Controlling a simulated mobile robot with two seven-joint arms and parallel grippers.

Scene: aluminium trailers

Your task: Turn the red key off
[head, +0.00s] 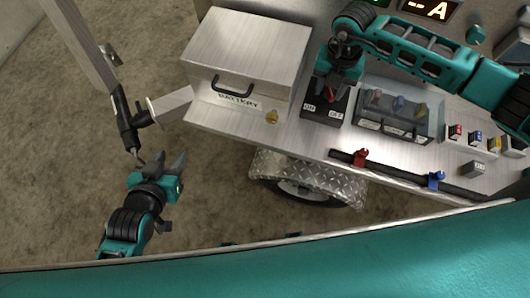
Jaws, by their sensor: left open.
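A small black switch panel (322,106) with white ON and OFF labels sits on the trailer's metal deck, right of the battery box. A red key (330,94) shows on it, mostly hidden under my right gripper. My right gripper (332,88) points down over the panel, with its fingertips at the key. Its jaws are too small and dark to tell whether they grip it. My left gripper (163,163) is open and empty, off the trailer at the lower left, beside the hitch bar.
The battery box (245,60) stands left of the panel. A clear case (398,135) with red, blue and yellow parts stands right. A rail holds a red clamp (360,157) and blue clamp (436,180). Coloured switches (475,138) sit farther right. Floor at left is mostly clear.

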